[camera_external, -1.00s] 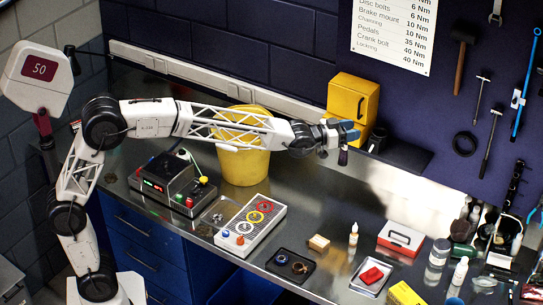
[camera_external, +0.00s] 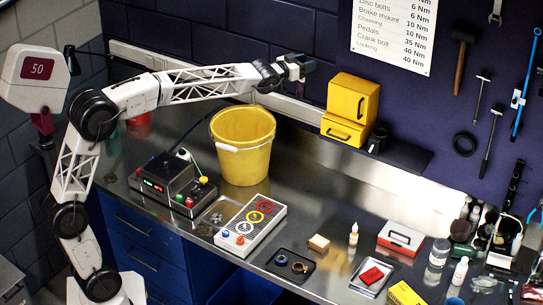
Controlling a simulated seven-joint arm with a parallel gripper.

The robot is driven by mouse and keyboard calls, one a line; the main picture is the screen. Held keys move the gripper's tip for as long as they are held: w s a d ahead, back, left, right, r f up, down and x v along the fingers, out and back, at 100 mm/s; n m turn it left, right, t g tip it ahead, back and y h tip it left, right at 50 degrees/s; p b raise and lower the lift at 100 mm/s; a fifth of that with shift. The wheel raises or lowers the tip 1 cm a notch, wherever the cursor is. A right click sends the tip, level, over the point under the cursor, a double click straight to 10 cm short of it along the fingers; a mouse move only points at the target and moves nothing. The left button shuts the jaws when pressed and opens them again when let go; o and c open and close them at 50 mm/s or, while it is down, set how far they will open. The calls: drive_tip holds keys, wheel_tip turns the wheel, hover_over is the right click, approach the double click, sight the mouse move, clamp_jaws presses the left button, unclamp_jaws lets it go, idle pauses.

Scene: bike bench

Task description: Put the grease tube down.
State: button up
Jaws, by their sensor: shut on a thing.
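My gripper (camera_external: 301,67) is raised high at the back of the bench, in front of the dark wall, to the upper right of the yellow bucket and left of the yellow cabinets. It is shut on the grease tube, of which only a small dark part can be made out below the fingers, against the dark wall. The steel bench top (camera_external: 320,205) lies well below the gripper.
The open yellow bucket (camera_external: 243,150) stands near the wall. Yellow drawer cabinets (camera_external: 352,105) stand to the right. A power supply (camera_external: 168,182), a button panel (camera_external: 250,225) and a black tray (camera_external: 290,264) sit in front. Bare bench lies right of the bucket.

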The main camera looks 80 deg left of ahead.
drive_tip(key=s+a+f+n+g+y, duration=0.1)
drive_tip(key=s+a, duration=0.6)
drive_tip(key=a, duration=0.3)
drive_tip(key=s+a+f+n+y, duration=0.1)
drive_tip(key=s+a+y, duration=0.1)
drive_tip(key=s+a, duration=0.7)
drive_tip(key=s+a+f+h, duration=0.1)
drive_tip(key=s+a+f, duration=0.2)
drive_tip(key=s+f, duration=0.2)
drive_tip(key=s+a+f+m+h, duration=0.1)
drive_tip(key=s+a+f, duration=0.3)
drive_tip(key=f, duration=0.8)
drive_tip(key=s+a+f+t+h, duration=0.1)
drive_tip(key=s+a+f, duration=0.3)
drive_tip(key=s+f, duration=0.3)
wheel_tip(320, 180, down, 2)
drive_tip(key=shift+s+f+m, duration=0.2)
drive_tip(key=shift+s+m, duration=0.1)
drive_tip(key=shift+m, duration=0.1)
drive_tip(key=shift+f, duration=2.95)
